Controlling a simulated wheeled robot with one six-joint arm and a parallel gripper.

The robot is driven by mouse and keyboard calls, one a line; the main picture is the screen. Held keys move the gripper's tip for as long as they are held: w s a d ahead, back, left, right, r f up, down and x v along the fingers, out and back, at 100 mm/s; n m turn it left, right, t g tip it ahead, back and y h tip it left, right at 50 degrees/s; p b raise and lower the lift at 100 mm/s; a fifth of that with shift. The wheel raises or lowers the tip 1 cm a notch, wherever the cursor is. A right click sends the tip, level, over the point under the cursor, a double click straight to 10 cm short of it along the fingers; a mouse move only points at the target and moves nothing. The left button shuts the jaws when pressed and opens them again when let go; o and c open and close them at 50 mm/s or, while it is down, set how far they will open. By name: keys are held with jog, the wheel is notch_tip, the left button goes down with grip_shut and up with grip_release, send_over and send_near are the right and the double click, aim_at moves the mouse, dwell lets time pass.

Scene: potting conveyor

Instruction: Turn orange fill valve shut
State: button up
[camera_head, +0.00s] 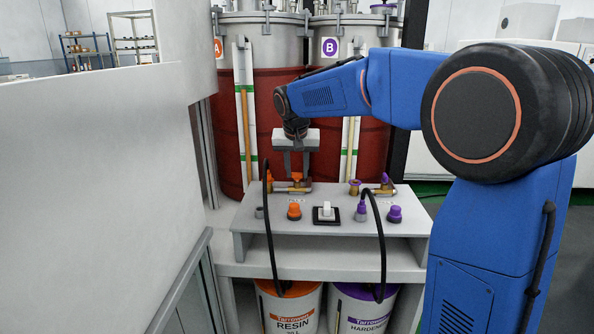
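The orange fill valve (296,179) sits on brass fittings at the back left of the grey panel (345,250). My gripper (296,173) points straight down right above it, its two fingers spread apart with a gap between them. The orange handle shows low between the fingertips. Whether the fingers touch it is too small to tell. The handle's exact angle is partly hidden by the fingers.
A purple valve (385,184) stands to the right on the same panel. Orange (294,211) and purple (394,214) knobs, a white switch (325,211) and black hoses (268,240) are in front. Red tanks (220,130) stand behind; resin (290,305) and hardener (362,308) buckets are below.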

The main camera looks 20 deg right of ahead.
jog(key=n, duration=0.2)
jog(key=n+y, duration=0.1)
jog(key=shift+d+n, duration=0.2)
jog(key=shift+n, duration=0.2)
jog(key=n+y, duration=0.1)
jog(key=n, duration=0.1)
jog(key=n+y, duration=0.1)
jog(key=n, duration=0.2)
jog(key=shift+w+d+y, duration=0.1)
jog(key=shift+d+y, duration=0.1)
jog(key=shift+y, duration=0.1)
jog(key=n+g+y, duration=0.1)
jog(key=n, duration=0.4)
jog(key=shift+w+d+n+g+y, duration=0.1)
jog(key=shift+n+g+y, duration=0.25)
jog(key=shift+n, duration=0.6)
jog(key=shift+w+n+g+y, duration=0.15)
jog(key=shift+n+g, duration=0.3)
jog(key=shift+n, duration=0.5)
jog(key=shift+s, duration=0.1)
jog(key=o, duration=1)
jog(key=shift+o, duration=0.2)
